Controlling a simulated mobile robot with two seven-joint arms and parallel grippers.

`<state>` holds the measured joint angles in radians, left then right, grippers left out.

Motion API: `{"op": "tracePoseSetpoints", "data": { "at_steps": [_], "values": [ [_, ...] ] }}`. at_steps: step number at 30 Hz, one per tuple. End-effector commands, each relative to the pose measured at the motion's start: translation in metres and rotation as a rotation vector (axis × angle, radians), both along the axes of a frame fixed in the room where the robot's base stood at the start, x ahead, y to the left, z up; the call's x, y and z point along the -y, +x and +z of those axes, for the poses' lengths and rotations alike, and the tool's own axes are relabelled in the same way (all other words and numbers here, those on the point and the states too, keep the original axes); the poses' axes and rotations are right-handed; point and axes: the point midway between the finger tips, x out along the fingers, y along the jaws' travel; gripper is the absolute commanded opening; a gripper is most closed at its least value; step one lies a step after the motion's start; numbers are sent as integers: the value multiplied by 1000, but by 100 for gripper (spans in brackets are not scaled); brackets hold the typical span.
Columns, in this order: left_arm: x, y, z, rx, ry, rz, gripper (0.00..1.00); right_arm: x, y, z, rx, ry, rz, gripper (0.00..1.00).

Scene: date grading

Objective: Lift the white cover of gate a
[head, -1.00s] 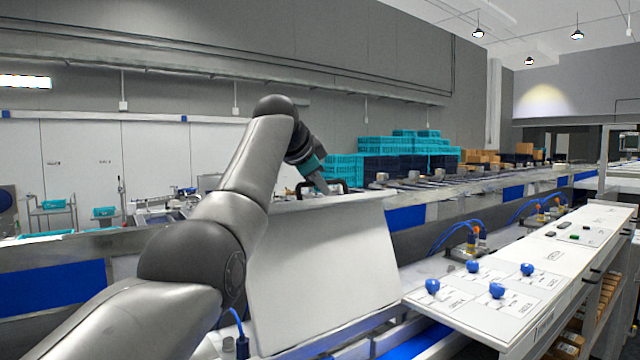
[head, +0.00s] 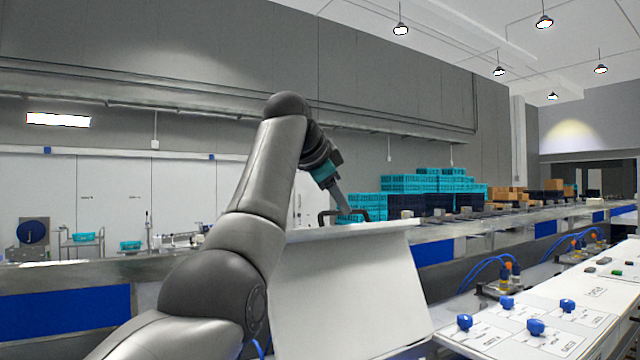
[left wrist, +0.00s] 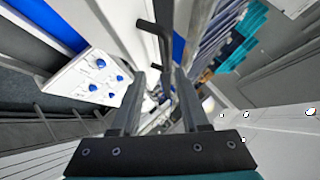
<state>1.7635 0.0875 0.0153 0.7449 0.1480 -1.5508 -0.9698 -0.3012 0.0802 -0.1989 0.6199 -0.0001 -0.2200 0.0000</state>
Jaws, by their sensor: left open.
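The white cover (head: 350,290) of the gate stands raised and tilted, its broad white face showing in the head view. A dark bar handle (head: 362,211) sits at its top edge. My left gripper (head: 342,207) is at the handle, with its fingers pointing down. In the left wrist view, the fingers of my left gripper (left wrist: 160,82) are apart, and the dark handle (left wrist: 152,30) shows ahead of them. I cannot tell whether a finger touches it. The gate's label is not readable. My right gripper is not in view.
A white control panel (head: 550,345) with several blue knobs (head: 536,327) lies right of the cover. Blue hoses and fittings (head: 508,270) stand behind it. A long conveyor (head: 470,232) runs behind, with teal crates (head: 425,184) stacked beyond.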

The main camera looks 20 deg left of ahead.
Motion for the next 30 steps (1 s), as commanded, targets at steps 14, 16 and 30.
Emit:
{"op": "tracePoseSetpoints", "data": {
  "at_steps": [14, 16, 30],
  "values": [
    [-10, -73, 51, 7, 0, 3, 45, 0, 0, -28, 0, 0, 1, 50],
    [-11, -76, 53, 5, 0, 4, 45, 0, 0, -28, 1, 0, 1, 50],
    [-11, -77, 55, 5, 0, 3, 45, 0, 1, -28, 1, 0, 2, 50]
  ]
}}
